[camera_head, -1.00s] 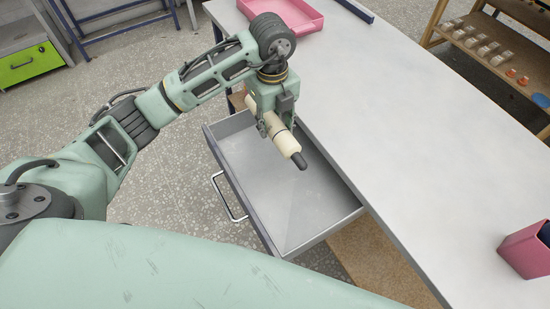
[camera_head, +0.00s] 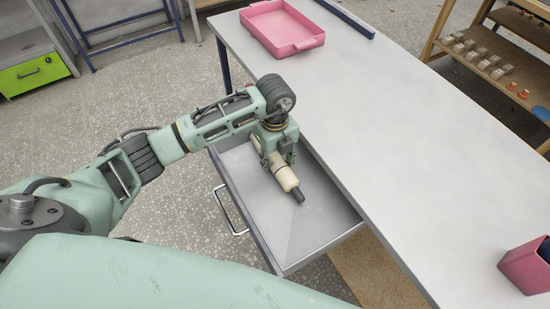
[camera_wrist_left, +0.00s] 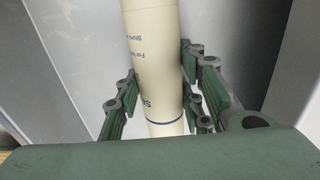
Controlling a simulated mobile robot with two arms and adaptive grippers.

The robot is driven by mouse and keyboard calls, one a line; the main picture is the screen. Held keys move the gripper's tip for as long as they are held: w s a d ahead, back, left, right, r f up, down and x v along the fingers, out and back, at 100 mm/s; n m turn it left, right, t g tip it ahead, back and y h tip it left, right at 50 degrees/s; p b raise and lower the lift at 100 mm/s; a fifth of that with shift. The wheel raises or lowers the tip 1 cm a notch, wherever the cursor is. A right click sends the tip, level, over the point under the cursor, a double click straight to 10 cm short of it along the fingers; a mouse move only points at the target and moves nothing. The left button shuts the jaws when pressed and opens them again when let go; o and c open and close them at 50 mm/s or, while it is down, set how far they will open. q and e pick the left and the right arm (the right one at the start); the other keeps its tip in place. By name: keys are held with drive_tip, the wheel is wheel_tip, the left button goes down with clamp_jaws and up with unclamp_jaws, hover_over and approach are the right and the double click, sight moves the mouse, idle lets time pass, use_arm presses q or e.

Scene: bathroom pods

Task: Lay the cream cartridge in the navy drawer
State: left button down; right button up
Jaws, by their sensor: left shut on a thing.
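The cream cartridge (camera_head: 286,178) is a pale tube with a dark tip and a thin dark band. My left gripper (camera_head: 272,163) is shut on it and holds it inside the open drawer (camera_head: 300,234), low over the grey floor. I cannot tell whether the cartridge touches the floor. In the left wrist view the cartridge (camera_wrist_left: 155,60) runs between the finger pads of the gripper (camera_wrist_left: 160,95), with printed text on its side. The drawer has a navy outer side, a grey inside and a metal handle (camera_head: 228,212). My right gripper is not in view.
The grey table (camera_head: 420,160) lies right of the drawer. A pink tray (camera_head: 283,30) stands at its far end and a pink container (camera_head: 525,265) at its right edge. A wooden rack (camera_head: 490,60) with small parts stands behind. The near part of the drawer is empty.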

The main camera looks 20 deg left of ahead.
sight(275, 157)
use_arm(q)
drive_tip(key=c, duration=1.2)
unclamp_jaws()
drive_tip(key=shift+f, duration=0.1)
drive_tip(key=shift+o, duration=0.2)
drive_tip(key=shift+r, duration=0.3)
wheel_tip(275, 157, up, 12)
drive_tip(key=b, duration=0.1)
drive_tip(key=shift+f, duration=0.15)
